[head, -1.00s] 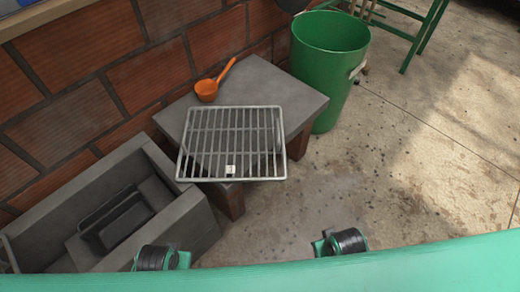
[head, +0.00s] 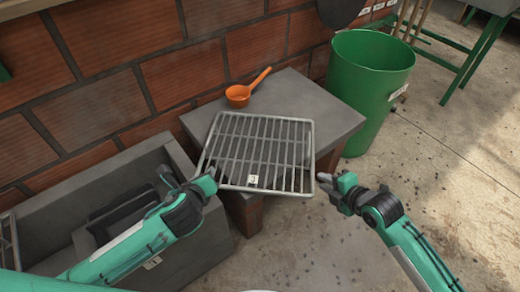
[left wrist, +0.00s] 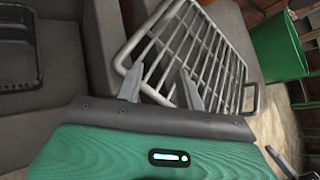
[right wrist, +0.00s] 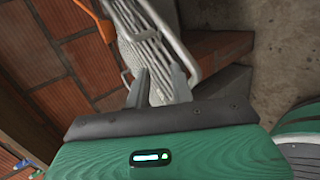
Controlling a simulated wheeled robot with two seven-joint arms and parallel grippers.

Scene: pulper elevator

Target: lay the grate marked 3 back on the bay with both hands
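The grate (head: 262,150), a pale metal barred frame with a small white tag marked 3 (head: 253,180) on its near edge, lies on the grey slab (head: 335,125), its near edge overhanging. My left gripper (head: 209,176) is at its near left corner. In the left wrist view the fingers (left wrist: 160,80) are apart, with the grate's end loop beside and between them. My right gripper (head: 324,181) is at the near right corner. In the right wrist view its fingers (right wrist: 158,80) are apart, with the grate's edge just beyond. Whether either touches the grate is unclear. The grey open trough (head: 185,160) stands left, with a black tray (head: 125,215) inside.
An orange ladle (head: 240,95) lies on the slab behind the grate, by the brick wall. A green bin (head: 368,75) stands right of the slab. Another barred piece (head: 8,245) shows at the left edge.

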